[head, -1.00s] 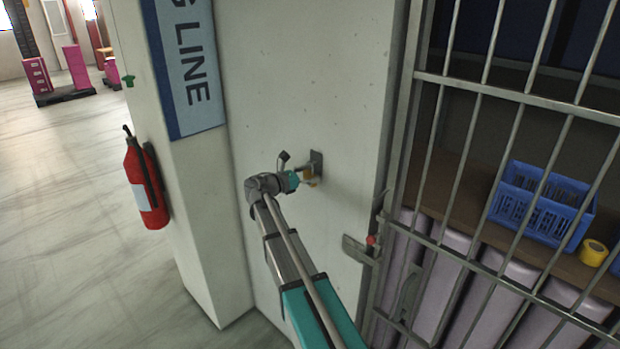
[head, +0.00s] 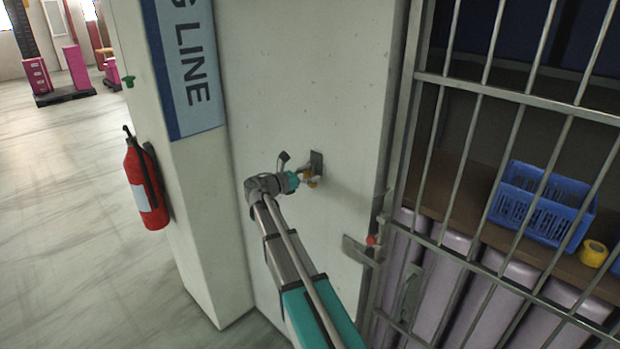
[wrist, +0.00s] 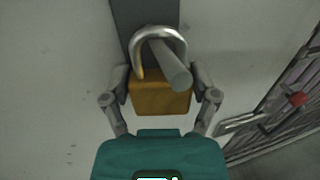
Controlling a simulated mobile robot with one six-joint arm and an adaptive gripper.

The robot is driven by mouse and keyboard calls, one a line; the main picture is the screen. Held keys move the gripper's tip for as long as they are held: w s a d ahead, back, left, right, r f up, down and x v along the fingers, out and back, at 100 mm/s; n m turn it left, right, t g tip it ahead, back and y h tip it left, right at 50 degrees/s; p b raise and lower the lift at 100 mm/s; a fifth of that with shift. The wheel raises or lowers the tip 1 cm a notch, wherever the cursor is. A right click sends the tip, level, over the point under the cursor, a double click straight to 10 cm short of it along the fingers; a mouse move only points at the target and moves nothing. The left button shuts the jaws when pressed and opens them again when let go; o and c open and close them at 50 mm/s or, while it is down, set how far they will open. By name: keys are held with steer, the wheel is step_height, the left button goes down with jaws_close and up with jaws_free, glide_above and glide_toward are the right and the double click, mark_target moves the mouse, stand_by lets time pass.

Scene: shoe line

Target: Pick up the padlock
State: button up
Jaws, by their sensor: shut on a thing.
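The padlock (wrist: 160,95) has a brass-coloured body and a silver shackle. In the wrist view it hangs with its shackle around a grey peg (wrist: 172,66) that sticks out from a dark plate on the wall. My gripper (wrist: 161,92) is shut on the padlock's body, one finger on each side. In the head view my gripper (head: 304,179) is at the wall plate (head: 316,163), and the padlock (head: 312,182) shows only as a small brass patch, partly hidden by the gripper.
A barred gate (head: 470,88) stands to the right, with a latch (head: 357,250) at its edge. Behind the bars are a blue crate (head: 541,205) and a yellow roll (head: 593,253) on a shelf. A red fire extinguisher (head: 146,185) hangs on the pillar at left.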

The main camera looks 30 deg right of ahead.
steer(key=shift+r, duration=0.1)
steer(key=shift+a+r+p, duration=0.1)
steer(key=shift+r+p, duration=0.75)
steer(key=shift+p, duration=0.1)
steer(key=s+a, duration=0.3)
steer(key=a, duration=0.5)
steer(key=s+a, duration=0.3)
steer(key=a, duration=0.5)
steer(key=shift+a+f, duration=0.2)
steer(key=shift+a, duration=0.2)
steer(key=shift+f+b, duration=0.1)
steer(key=shift+b, duration=0.2)
step_height(320, 180, down, 6)
steer(key=b, duration=0.5)
steer(key=shift+r, duration=0.2)
steer(key=shift+a, duration=0.45)
